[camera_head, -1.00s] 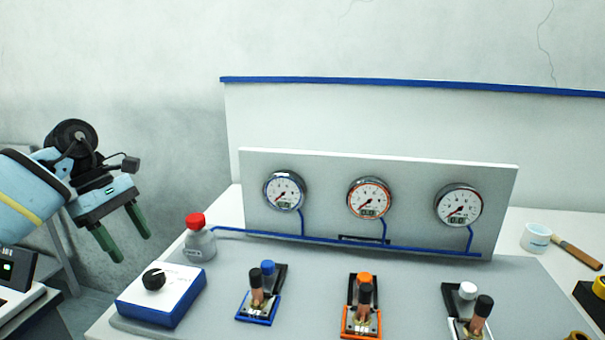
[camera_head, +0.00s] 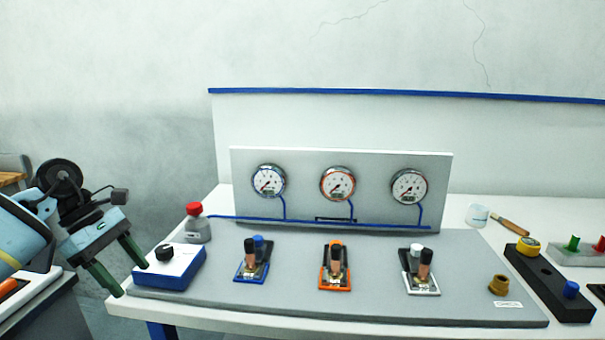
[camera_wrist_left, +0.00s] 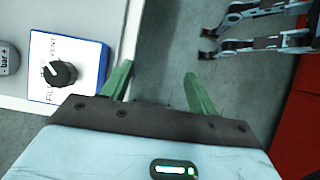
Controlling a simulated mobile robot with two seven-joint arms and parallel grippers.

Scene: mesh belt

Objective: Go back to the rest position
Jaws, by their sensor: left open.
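My left gripper (camera_head: 132,272) is at the left of the head view, just left of the table's left edge. Its two green fingers are spread apart with nothing between them. In the left wrist view the same gripper (camera_wrist_left: 158,82) shows its open fingers over bare floor, beside the white and blue box with a black knob (camera_wrist_left: 62,74). That box (camera_head: 168,266) also shows in the head view, to the right of the fingers. My right gripper is not in view.
At right are a black block (camera_head: 548,285), a white cup (camera_head: 477,215) and a brown handle. Floor shows left of the table.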

